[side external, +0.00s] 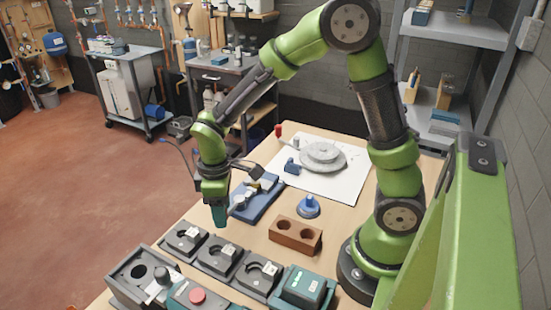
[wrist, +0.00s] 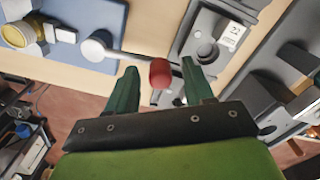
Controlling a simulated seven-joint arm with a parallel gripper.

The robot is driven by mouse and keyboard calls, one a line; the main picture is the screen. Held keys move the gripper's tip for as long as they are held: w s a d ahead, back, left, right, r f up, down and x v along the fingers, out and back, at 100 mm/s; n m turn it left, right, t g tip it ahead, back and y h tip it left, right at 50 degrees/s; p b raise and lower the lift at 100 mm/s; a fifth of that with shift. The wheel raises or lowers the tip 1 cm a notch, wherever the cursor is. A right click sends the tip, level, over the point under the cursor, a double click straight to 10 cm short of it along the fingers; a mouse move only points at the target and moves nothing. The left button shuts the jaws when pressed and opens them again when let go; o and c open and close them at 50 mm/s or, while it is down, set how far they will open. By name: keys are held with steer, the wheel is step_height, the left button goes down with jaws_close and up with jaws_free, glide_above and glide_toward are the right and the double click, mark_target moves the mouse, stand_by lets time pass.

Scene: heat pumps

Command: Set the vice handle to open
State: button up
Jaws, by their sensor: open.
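The vice (side external: 259,201) has a blue base and stands on the wooden table, left of the middle in the side view. The wrist view shows its blue base (wrist: 95,18) at upper left, with a round grey pivot (wrist: 96,46). From the pivot the metal handle (wrist: 132,58) runs to the right and ends in a red knob (wrist: 160,74). My gripper (side external: 220,217) is low beside the vice and hides the knob in the side view. In the wrist view my gripper (wrist: 159,68) is open, with the knob between its fingertips and gaps on both sides.
Grey fixtures (side external: 219,254) line the table's front, with a red-button box (side external: 196,298) and a teal box (side external: 303,288). A brown two-hole block (side external: 295,236) and blue round piece (side external: 308,208) are right of the vice. A grey disc (side external: 322,157) lies behind.

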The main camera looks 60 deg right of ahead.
steer(key=shift+f, duration=0.3)
jaws_close()
steer(key=shift+s, duration=0.1)
stand_by(0.4)
steer(key=s+n, duration=0.2)
steer(key=n, duration=0.1)
steer(key=shift+s+d+n, duration=0.1)
steer(key=shift+d+n, duration=0.2)
steer(key=shift+d, duration=0.05)
steer(key=shift+s+d+n, duration=0.45)
steer(key=shift+s+n, duration=0.2)
steer(key=shift+n, duration=0.45)
steer(key=shift+s+d+n, duration=0.45)
steer(key=shift+s+n, duration=0.15)
steer(key=shift+n, duration=0.5)
steer(key=shift+r, duration=0.1)
